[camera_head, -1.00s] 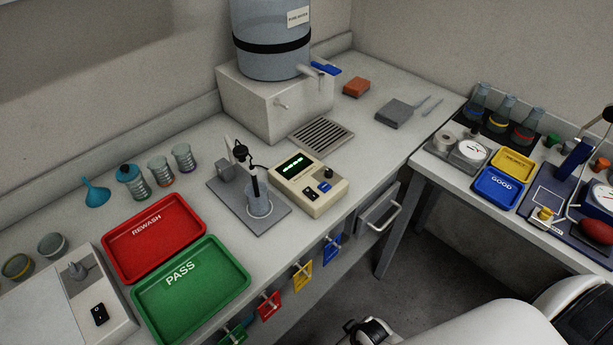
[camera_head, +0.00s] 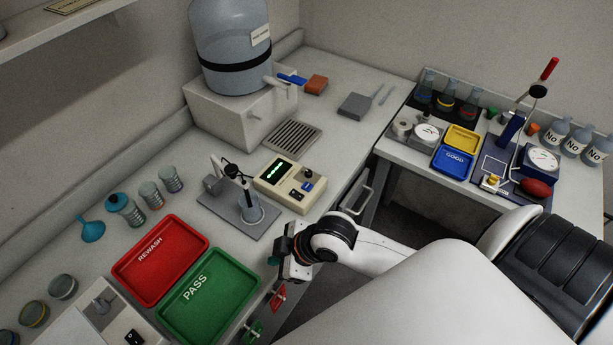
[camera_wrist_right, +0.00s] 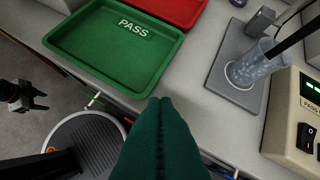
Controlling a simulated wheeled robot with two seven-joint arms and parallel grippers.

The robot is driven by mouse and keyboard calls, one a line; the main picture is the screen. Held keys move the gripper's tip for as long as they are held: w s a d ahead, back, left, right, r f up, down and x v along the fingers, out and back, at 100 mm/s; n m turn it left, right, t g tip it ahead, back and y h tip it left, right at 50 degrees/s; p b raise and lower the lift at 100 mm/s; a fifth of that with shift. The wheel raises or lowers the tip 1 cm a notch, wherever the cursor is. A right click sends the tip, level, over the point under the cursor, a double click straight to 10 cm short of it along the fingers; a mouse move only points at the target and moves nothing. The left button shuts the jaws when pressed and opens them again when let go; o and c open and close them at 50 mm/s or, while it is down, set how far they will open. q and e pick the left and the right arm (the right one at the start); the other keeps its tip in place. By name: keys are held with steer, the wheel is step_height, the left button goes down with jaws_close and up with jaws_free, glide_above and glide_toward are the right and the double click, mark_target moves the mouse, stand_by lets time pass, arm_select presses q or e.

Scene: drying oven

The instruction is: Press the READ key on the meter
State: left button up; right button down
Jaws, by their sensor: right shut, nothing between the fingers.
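The cream meter (camera_head: 290,183) stands on the long bench with a lit green display, a black rocker switch, a blue key and a dark knob. The key lettering is too small to read. In the right wrist view only part of the meter (camera_wrist_right: 287,128) shows at the right edge, with its black switch. My right gripper (camera_head: 276,261) is over the bench's front edge, in front of the meter and left of it, apart from it. Its green fingers (camera_wrist_right: 160,102) are shut and empty. A dark jointed part at the wrist view's left edge may be my left gripper.
A probe stand with a beaker (camera_head: 250,209) is just left of the meter. The green PASS tray (camera_head: 240,312) and red REWASH tray (camera_head: 125,270) lie further left. A water tank (camera_head: 230,50) on a white block (camera_head: 240,118) stands behind. A drip grille (camera_head: 291,138) lies beyond the meter.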

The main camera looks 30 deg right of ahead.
steer(key=w+n+y, duration=0.1)
steer(key=w+n, duration=0.2)
step_height(320, 180, up, 6)
steer(key=n+t, duration=0.2)
glide_above(307, 186)
steer(key=s, duration=0.1)
steer(key=shift+d, duration=0.4)
steer(key=shift+s, duration=0.1)
step_height(307, 186, down, 9)
steer(key=b, duration=0.7)
steer(key=shift+r, duration=0.1)
stand_by(0.6)
steer(key=shift+f+b, duration=0.4)
steer(key=shift+b, duration=0.1)
